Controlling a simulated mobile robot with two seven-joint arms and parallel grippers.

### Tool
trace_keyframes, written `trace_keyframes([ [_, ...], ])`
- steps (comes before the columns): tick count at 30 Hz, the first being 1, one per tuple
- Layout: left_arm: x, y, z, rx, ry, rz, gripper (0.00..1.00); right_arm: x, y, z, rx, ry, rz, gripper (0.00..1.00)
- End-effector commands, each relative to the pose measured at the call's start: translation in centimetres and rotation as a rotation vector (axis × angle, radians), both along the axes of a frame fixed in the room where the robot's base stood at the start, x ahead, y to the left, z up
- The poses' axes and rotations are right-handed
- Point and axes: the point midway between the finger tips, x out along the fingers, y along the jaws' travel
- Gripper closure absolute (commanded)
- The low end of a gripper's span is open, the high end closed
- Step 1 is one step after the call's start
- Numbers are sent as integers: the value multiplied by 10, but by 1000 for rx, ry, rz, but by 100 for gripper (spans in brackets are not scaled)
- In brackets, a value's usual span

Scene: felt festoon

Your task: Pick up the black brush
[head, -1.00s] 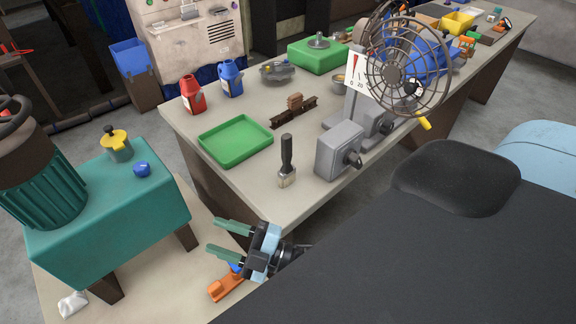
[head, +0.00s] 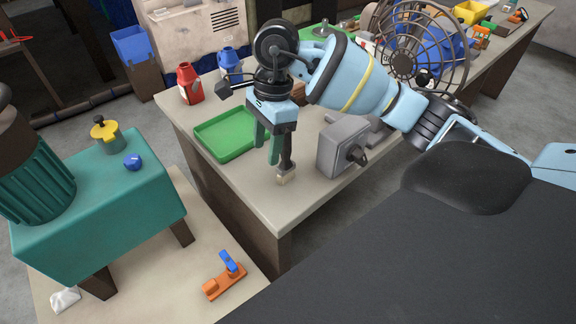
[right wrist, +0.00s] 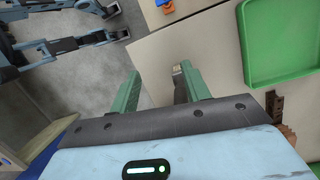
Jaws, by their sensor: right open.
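The black brush (head: 287,158) is on the workbench near its front corner, with its pale bristle end (head: 285,179) toward me. I cannot tell whether it stands or lies. My right gripper (head: 267,150) points down beside the brush, its green fingers open and overlapping the handle's left side in the head view. In the right wrist view the brush (right wrist: 179,88) shows close to the right-hand finger, on the inner side, partly hidden by the gripper body. Nothing is visibly held. My left gripper is not in view.
A green tray (head: 222,138) lies just left of the gripper. A grey vise-like block (head: 340,150) stands right of the brush. Red (head: 188,84) and blue (head: 229,62) jugs stand behind the tray. The bench's front corner is bare.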

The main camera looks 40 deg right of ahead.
Motion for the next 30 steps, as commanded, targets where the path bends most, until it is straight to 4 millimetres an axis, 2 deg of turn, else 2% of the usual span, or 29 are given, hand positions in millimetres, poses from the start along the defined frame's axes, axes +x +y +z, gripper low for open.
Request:
trace_keyframes([
  [1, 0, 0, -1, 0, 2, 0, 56, 6, -16, 10, -66, -24, -6, 53],
  [3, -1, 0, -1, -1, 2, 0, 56, 10, -33, 20, -138, -43, -12, 53],
  [7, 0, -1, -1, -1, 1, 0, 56, 13, -49, 31, -205, -59, -22, 53],
  [14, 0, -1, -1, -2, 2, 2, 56, 13, -51, 29, -215, -59, -23, 53],
  [21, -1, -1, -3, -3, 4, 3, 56, 13, -51, 7, -213, -57, -21, 53],
  [26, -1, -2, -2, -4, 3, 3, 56, 13, -51, 4, -212, -60, -22, 53],
  [30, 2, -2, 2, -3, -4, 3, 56, 11, -52, -10, -213, -57, -23, 53],
])
